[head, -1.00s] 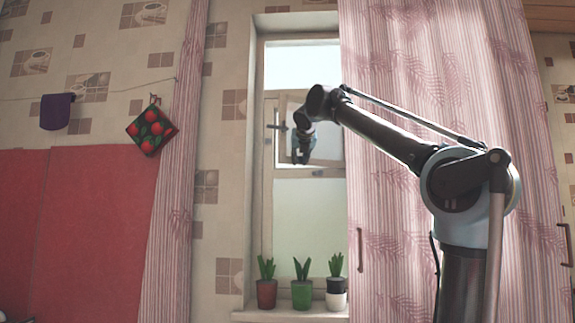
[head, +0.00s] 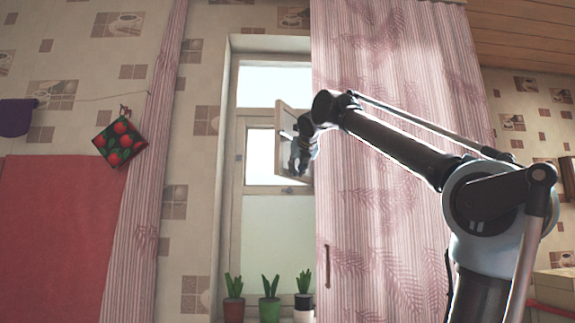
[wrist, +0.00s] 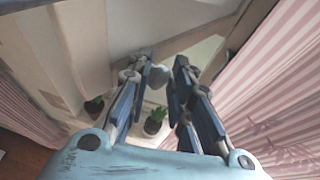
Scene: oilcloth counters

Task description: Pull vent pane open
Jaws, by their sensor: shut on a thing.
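The vent pane (head: 281,117) is a small wood-framed pane high in the window. In the head view it stands swung out from its opening (head: 259,158), seen at a steep angle, with bright light through the gap on its left. My gripper (head: 288,137) is at the pane's free left edge. In the wrist view my gripper (wrist: 161,76) has its two blue fingers closed around a small grey piece, which looks like the pane's handle (wrist: 159,74). The pane's right side is hidden behind my arm and the curtain.
A pink striped curtain (head: 385,220) hangs close on the right, behind my arm. Potted plants stand on the sill below: red pot (head: 233,310), green pot (head: 269,310), and black-and-white pot (head: 303,308). Another curtain (head: 140,190) hangs left of the window.

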